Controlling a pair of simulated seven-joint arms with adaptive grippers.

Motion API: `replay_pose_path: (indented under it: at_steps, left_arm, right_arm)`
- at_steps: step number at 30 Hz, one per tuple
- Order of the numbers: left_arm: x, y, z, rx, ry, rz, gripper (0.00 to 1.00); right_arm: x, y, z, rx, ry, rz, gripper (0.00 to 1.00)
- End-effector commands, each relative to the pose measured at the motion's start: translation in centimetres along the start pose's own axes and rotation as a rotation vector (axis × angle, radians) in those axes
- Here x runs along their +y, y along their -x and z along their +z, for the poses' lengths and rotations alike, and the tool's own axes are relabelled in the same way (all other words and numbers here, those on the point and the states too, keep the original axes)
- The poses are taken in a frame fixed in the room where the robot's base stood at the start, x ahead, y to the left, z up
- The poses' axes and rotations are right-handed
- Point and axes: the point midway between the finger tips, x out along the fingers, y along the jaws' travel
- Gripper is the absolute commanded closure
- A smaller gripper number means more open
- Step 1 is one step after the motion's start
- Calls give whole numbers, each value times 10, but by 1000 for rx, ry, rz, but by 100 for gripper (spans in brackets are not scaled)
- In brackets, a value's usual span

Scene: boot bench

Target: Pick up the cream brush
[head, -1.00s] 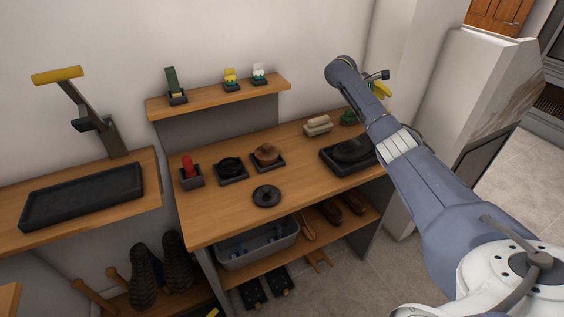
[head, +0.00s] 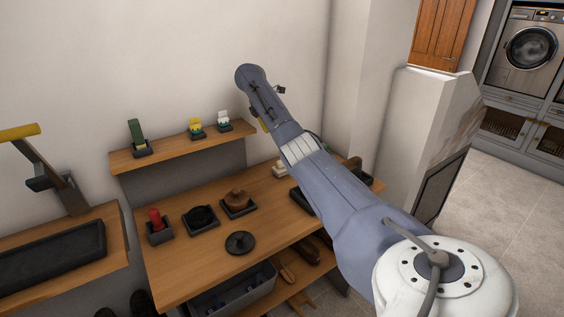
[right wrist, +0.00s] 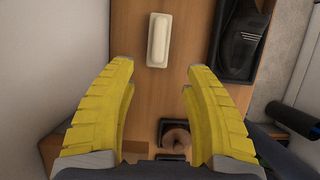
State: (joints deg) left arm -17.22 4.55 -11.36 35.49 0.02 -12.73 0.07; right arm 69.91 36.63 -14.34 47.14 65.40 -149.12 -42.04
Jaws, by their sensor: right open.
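The cream brush (head: 280,169) lies on the wooden bench, partly hidden behind my right arm in the head view. In the right wrist view the cream brush (right wrist: 158,40) is a pale oblong block, seen from above, beyond the fingertips and roughly centred between them. My right gripper (right wrist: 160,78) has its yellow fingers wide apart with nothing between them. In the head view only a bit of yellow finger shows beside the arm. The cream brush is apart from the fingers. My left gripper is not in view.
A black tray with a dark item (right wrist: 240,40) lies right of the brush in the wrist view. A brown-topped item (head: 236,198), a black round tin (head: 201,217), a red item (head: 156,221) and a black disc (head: 240,242) stand on the bench. A shelf (head: 183,146) is behind.

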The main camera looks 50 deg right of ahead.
Motion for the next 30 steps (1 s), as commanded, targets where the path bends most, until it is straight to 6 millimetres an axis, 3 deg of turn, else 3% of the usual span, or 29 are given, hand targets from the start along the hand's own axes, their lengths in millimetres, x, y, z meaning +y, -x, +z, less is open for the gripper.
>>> replay_pose_path:
  at_steps: [6, 15, 30]
  left_arm:
    - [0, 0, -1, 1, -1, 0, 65]
    - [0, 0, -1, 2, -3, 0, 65]
    - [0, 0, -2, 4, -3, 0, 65]
  right_arm:
    - [-1, -42, 1, -4, -3, -5, 49]
    - [-1, -89, 0, -3, -3, -3, 49]
    - [0, -124, -1, -3, -4, -3, 49]
